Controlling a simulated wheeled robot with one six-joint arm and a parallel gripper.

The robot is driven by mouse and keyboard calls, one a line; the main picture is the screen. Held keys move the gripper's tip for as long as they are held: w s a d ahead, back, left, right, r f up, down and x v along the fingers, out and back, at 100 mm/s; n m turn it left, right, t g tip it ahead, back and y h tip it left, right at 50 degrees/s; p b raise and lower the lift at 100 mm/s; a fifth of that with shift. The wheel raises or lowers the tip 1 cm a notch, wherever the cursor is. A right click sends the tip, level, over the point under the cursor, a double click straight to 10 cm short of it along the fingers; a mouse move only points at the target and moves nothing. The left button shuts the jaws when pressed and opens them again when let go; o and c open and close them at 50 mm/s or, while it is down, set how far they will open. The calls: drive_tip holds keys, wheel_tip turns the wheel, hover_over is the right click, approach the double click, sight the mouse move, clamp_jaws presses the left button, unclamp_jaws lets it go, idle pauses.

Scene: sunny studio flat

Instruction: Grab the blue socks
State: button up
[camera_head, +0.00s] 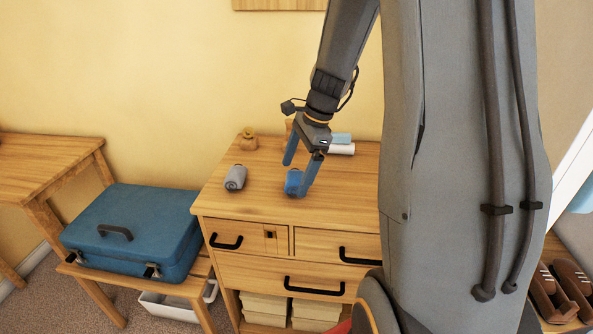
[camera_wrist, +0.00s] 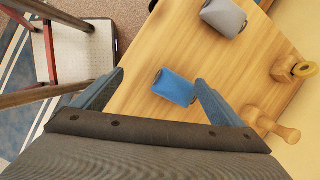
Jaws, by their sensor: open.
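The blue socks (camera_head: 293,183) are a small rolled bundle on top of the wooden dresser (camera_head: 262,205). In the wrist view the blue socks (camera_wrist: 174,88) lie between and just beyond the two fingertips. My gripper (camera_head: 302,164) is open above the dresser top, with its blue fingers apart, one of them partly in front of the socks in the head view. In the wrist view my gripper (camera_wrist: 160,80) shows nothing held between its fingers. I cannot tell whether a finger touches the socks.
A grey rolled bundle (camera_head: 235,178) lies left of the blue socks. A small wooden object (camera_head: 247,140) and folded white cloth (camera_head: 341,149) are toward the back. A blue suitcase (camera_head: 132,232) rests on a low bench at left. Bare dresser top surrounds the socks.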

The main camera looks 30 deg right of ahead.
sight(297, 174)
drive_tip(key=w+d+m, duration=0.1)
drive_tip(key=w+d+r+m+p, duration=0.1)
drive_tip(key=d+m, duration=0.1)
drive_tip(key=shift+w+d+r+m+t, duration=0.15)
drive_tip(key=shift+w+d+m+t, duration=0.1)
drive_tip(key=shift+w+m+t, duration=0.05)
drive_tip(key=shift+w+d+m+y, duration=0.2)
drive_tip(key=shift+w+m+y, duration=0.05)
drive_tip(key=shift+m+y, duration=0.05)
drive_tip(key=shift+p+x, duration=1.15)
drive_tip(key=shift+x, duration=2.75)
drive_tip(key=shift+s+d, duration=0.1)
drive_tip(key=shift+d, duration=0.1)
drive_tip(key=c, duration=1.1)
